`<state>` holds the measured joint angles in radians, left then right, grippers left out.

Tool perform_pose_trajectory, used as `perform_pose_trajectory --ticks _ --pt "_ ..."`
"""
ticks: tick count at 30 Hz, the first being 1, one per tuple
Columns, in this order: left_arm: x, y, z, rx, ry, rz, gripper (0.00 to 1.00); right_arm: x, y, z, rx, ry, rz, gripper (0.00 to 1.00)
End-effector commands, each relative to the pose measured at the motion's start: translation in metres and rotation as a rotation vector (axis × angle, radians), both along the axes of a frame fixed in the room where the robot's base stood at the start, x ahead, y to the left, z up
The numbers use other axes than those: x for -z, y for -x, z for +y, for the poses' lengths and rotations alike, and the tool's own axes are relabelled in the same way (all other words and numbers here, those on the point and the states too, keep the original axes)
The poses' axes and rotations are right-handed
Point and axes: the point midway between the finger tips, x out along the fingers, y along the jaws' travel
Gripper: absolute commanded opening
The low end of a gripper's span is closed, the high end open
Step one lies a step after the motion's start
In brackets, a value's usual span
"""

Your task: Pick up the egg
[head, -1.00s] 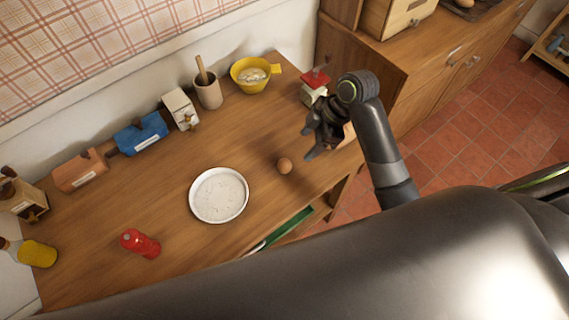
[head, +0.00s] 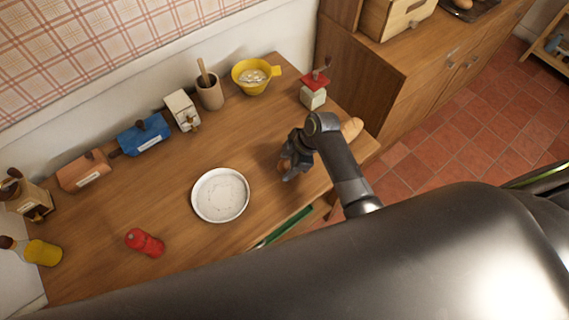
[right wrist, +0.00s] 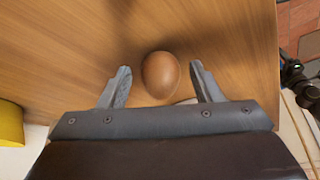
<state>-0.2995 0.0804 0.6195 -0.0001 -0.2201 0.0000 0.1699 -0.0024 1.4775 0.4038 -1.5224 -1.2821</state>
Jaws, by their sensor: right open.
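The brown egg (right wrist: 161,75) lies on the wooden table. In the right wrist view it sits between the two fingers of my right gripper (right wrist: 160,86), with a gap on each side. In the head view my right gripper (head: 286,170) is over the egg's place, and the egg is mostly hidden behind it. The right gripper is open and holds nothing. My left gripper is not in view.
A bread piece (head: 352,128) is right of my wrist. A red-and-white grinder (head: 314,92) and yellow bowl (head: 252,77) stand behind.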

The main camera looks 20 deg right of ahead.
Motion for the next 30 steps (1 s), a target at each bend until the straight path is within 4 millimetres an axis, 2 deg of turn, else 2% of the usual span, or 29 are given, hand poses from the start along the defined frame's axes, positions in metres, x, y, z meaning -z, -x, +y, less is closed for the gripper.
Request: perform_pose_trajectory --ticks 10,19,30 --pt "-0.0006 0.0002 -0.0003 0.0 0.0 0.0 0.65 0.0065 -0.0007 0.0033 -0.001 -0.001 -0.002 0.59" --pt "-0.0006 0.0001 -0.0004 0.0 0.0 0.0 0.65 0.0063 -0.0006 0.0031 -0.001 0.0 -0.001 0.22" --pt "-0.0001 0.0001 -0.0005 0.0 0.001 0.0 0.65 0.0018 -0.0012 0.003 -0.001 0.0 -0.003 0.21"
